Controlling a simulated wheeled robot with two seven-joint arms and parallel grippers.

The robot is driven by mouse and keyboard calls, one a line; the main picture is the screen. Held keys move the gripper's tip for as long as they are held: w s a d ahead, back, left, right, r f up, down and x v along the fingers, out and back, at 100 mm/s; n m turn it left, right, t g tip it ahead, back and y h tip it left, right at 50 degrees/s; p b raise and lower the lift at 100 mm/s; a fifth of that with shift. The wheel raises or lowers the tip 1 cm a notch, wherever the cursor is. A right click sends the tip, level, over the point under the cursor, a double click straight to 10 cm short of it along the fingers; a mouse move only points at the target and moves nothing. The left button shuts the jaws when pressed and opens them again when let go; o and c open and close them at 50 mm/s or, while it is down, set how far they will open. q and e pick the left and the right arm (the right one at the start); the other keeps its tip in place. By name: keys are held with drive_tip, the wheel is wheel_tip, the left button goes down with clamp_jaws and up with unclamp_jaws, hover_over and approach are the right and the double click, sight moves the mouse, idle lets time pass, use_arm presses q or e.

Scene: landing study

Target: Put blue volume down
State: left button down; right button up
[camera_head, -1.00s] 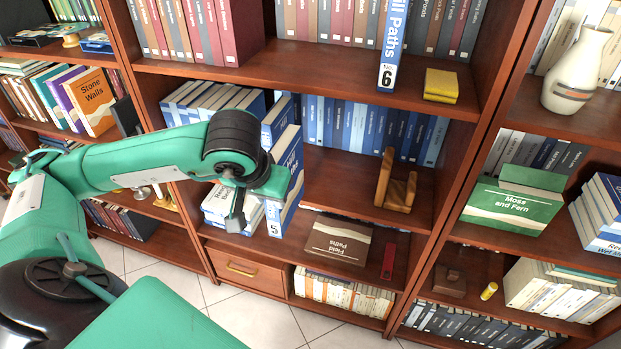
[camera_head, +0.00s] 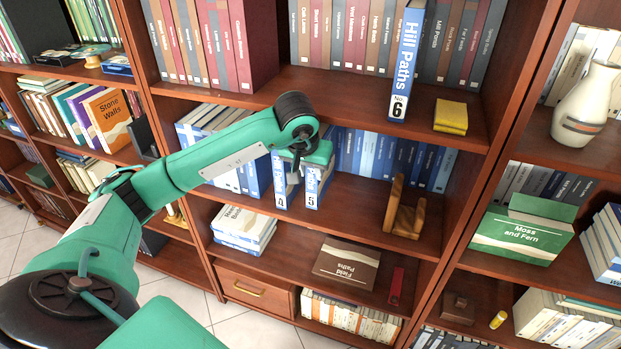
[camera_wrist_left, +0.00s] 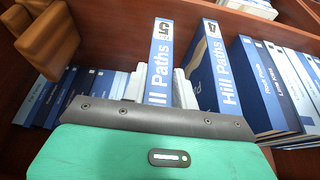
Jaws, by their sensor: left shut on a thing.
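The blue volume marked 5 (camera_head: 312,187) is upright at the front of the middle shelf, and its spine also shows in the left wrist view (camera_wrist_left: 159,62). My left gripper (camera_head: 303,160) is shut on it from above; pale fingers show on both sides of the spine in the left wrist view. The blue volume marked 4 (camera_head: 280,187) stands just left of it, with a narrow gap; it is on the right in the left wrist view (camera_wrist_left: 220,65). I cannot tell whether volume 5's base touches the shelf. My right gripper is out of view.
A wooden bookend (camera_head: 404,210) stands to the right on the middle shelf (camera_head: 350,205), with bare shelf between. Blue books line the back. Volume 6 (camera_head: 405,60) and a yellow book (camera_head: 451,116) are on the shelf above. A brown book (camera_head: 347,262) lies below.

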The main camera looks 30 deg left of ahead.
sight(311, 184)
use_arm(q)
drive_tip(key=shift+w+f, duration=0.15)
drive_tip(key=shift+f, duration=1.5)
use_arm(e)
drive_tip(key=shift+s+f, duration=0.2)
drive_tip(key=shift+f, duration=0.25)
use_arm(q)
drive_tip(key=shift+f, duration=0.1)
drive_tip(key=c, duration=1.1)
unclamp_jaws()
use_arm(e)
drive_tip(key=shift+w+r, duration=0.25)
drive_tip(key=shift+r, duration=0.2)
